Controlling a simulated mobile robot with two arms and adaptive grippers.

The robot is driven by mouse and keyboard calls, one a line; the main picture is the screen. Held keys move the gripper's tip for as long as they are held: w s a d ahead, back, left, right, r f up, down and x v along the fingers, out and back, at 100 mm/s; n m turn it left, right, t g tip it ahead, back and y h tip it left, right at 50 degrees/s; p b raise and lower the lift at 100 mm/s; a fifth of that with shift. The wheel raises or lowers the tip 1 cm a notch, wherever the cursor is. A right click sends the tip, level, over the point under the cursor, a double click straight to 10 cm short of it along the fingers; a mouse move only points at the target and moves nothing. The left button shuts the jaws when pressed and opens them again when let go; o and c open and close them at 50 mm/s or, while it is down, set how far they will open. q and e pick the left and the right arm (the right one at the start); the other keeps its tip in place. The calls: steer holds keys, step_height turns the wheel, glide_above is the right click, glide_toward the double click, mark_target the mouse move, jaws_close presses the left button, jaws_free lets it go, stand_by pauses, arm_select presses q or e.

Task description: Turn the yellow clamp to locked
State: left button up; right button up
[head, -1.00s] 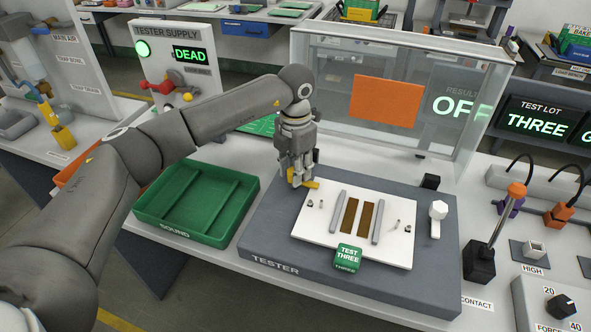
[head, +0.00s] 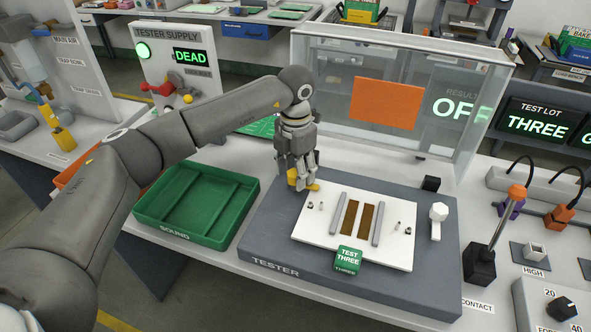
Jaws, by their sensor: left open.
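The yellow clamp (head: 313,187) sits at the back left corner of the white plate on the grey tester (head: 264,240). My left gripper (head: 300,187) points down over it and is open, with its fingers at the clamp. The fingers hide part of the clamp, so I cannot tell its exact angle or whether they touch it. A white clamp (head: 437,214) stands at the right side of the tester. My right gripper is not in view.
A green block marked TEST THREE (head: 348,259) lies at the plate's front edge. A green tray (head: 152,208) is left of the tester. A clear guard (head: 330,80) with an orange panel (head: 386,102) stands behind. A lever (head: 505,215) stands at the right.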

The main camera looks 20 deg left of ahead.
arm_select(q)
step_height(320, 180, up, 12)
stand_by(0.4)
